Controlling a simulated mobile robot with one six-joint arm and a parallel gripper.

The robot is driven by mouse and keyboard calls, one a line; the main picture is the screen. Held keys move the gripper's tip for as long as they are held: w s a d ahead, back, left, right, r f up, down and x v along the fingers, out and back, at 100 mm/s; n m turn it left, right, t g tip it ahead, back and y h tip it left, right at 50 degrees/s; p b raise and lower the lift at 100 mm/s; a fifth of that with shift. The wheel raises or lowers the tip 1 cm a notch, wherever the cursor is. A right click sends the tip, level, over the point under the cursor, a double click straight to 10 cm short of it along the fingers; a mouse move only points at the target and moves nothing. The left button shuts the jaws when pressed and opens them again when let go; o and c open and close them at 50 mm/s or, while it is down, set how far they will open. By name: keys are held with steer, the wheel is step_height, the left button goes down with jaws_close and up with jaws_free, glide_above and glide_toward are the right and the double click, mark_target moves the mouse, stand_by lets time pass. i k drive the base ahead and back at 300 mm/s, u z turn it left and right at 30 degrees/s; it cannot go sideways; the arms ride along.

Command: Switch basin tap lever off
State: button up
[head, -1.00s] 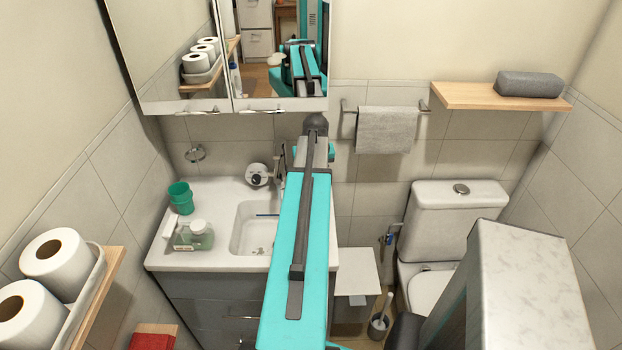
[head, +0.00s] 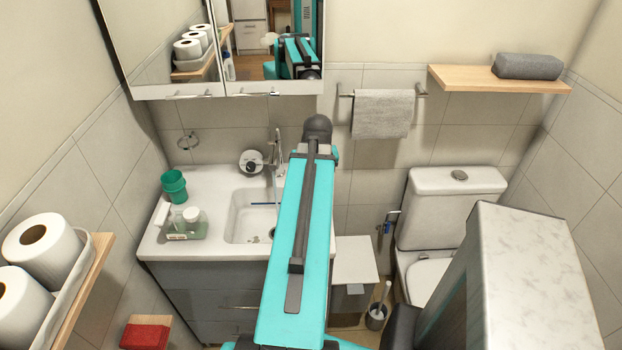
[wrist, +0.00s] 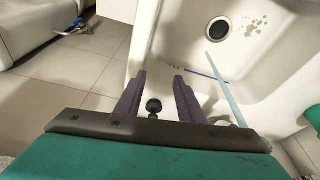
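The chrome basin tap (head: 277,147) stands at the back of the white basin (head: 238,225), left of my arm. Its lever is not clear in the head view. A thin pale-blue streak, which looks like running water, shows over the basin (wrist: 178,38) in the wrist view (wrist: 226,92). My gripper (wrist: 160,76) is open at the basin's outer edge, its two dark fingers apart. A small black round-ended piece (wrist: 153,106) shows between the fingers; I cannot tell whether it belongs to the tap. My arm hides the gripper in the head view.
A green cup (head: 174,187) and a soap bottle (head: 192,217) stand on the counter left of the basin. A mirror cabinet (head: 270,60) hangs above. The toilet (head: 455,190) is further right.

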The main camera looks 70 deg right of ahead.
mark_target(274, 130)
steer(key=k, duration=1.5)
steer(key=z, duration=0.05)
